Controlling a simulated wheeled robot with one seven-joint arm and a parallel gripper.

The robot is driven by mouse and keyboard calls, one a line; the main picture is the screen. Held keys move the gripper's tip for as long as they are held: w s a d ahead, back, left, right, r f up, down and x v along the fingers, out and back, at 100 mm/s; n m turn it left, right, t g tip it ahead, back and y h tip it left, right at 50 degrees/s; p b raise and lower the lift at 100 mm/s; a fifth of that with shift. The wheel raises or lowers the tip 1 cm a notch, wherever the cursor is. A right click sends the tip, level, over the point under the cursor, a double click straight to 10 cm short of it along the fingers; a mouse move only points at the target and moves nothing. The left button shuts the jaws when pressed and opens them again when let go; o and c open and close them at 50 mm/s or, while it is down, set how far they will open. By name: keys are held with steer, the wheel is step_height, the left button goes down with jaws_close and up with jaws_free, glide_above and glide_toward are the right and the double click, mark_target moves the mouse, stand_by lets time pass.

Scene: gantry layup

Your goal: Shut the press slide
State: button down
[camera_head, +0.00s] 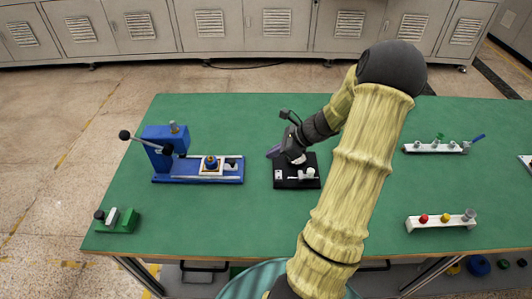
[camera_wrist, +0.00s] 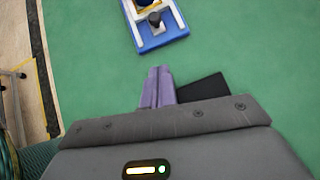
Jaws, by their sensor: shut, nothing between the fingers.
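The blue press (camera_head: 168,145) stands on the left of the green table, with a black-knobbed lever at its upper left. Its slide, a white carriage (camera_head: 211,166) on a blue rail base (camera_head: 198,180), sits out to the right of the press head and carries a part with a dark blue top. In the wrist view the end of the rail base (camera_wrist: 164,38) and the slide's dark knob (camera_wrist: 155,19) show at the top. My gripper (camera_head: 272,153) is right of the rail, above the table. Its purple fingers (camera_wrist: 157,76) are together and empty, apart from the slide.
A black fixture (camera_head: 297,183) with small white parts lies below and right of my gripper. A green block (camera_head: 124,224) is at the near left corner. White racks (camera_head: 432,148) stand at the right. Bare green table lies between rail and black fixture.

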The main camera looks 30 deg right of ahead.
mark_target(212, 161)
steer(key=x, duration=0.7)
steer(key=shift+w+a+f, duration=0.35)
steer(key=shift+w+a, duration=0.65)
steer(key=shift+w+a+f, duration=0.15)
steer(key=shift+w+a, duration=0.65)
steer(key=shift+w, duration=0.05)
steer(key=w+a, duration=0.1)
steer(key=a, duration=0.1)
steer(key=w+a+b, duration=0.1)
steer(key=w+a, duration=0.1)
steer(key=a, duration=0.1)
steer(key=w+a, duration=0.2)
steer(key=shift+w+a, duration=0.1)
steer(key=shift+a, duration=0.3)
steer(key=shift+w+a+r, duration=0.1)
steer(key=shift+a, duration=0.05)
